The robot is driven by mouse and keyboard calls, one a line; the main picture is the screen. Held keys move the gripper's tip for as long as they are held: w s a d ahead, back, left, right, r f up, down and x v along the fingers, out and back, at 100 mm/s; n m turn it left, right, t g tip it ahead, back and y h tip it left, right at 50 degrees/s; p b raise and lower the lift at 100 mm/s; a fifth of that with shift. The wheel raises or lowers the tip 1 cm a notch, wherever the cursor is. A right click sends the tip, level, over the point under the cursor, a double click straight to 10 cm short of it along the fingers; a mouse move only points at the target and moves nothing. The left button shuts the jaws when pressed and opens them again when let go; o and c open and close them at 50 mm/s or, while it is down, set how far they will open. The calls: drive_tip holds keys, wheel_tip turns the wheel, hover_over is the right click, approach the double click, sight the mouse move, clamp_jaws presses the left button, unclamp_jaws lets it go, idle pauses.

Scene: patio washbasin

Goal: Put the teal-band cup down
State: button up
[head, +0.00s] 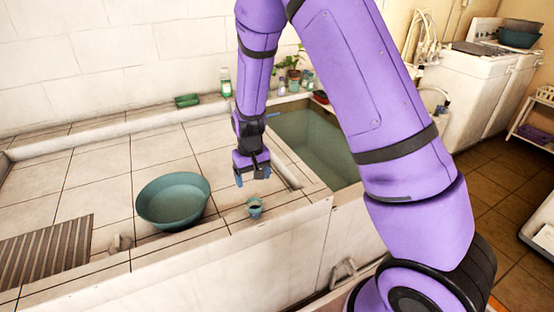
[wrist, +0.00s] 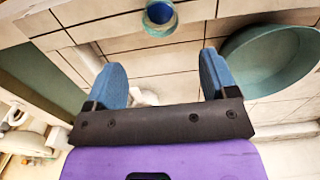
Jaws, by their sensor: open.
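The teal-band cup (head: 255,207) stands upright on the tiled counter near its front edge, to the left of the sunken basin. In the wrist view the cup (wrist: 160,17) shows from above, beyond the fingertips and cut by the top edge. My gripper (head: 254,180) is above the counter, over and slightly behind the cup in the head view. Its two blue fingers (wrist: 169,78) are spread apart with nothing between them. The cup and the fingers look apart.
A teal bowl (head: 173,201) sits on the counter left of the cup. A ribbed washboard area (head: 45,250) lies farther left. The water-filled basin (head: 318,142) is to the right. A green soap item (head: 187,100), a bottle (head: 226,82) and plants (head: 290,66) line the back ledge.

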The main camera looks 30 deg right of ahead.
drive_tip(key=s+d+r+t, duration=0.1)
drive_tip(key=s+r, duration=0.3)
drive_tip(key=r, duration=0.4)
drive_tip(key=s+d+r+t+y, duration=0.1)
drive_tip(key=s+r, duration=0.2)
drive_tip(key=r, duration=0.5)
drive_tip(key=s+d+r+t, duration=0.15)
drive_tip(key=s+r, duration=0.25)
drive_tip(key=r, duration=0.4)
drive_tip(key=s+d+r, duration=0.1)
drive_tip(key=s+r, duration=0.2)
drive_tip(key=s, duration=0.3)
drive_tip(key=s+d+r+t, duration=0.1)
drive_tip(key=s+r, duration=0.2)
drive_tip(key=s, duration=0.3)
drive_tip(key=s+d+r+h, duration=0.1)
drive_tip(key=s+r, duration=0.2)
drive_tip(key=s, duration=0.3)
drive_tip(key=shift+s+d+t, duration=0.15)
drive_tip(key=shift+d+t, duration=0.05)
drive_tip(key=shift+t, duration=0.15)
drive_tip(key=shift+o, duration=0.5)
drive_tip(key=shift+r, duration=0.1)
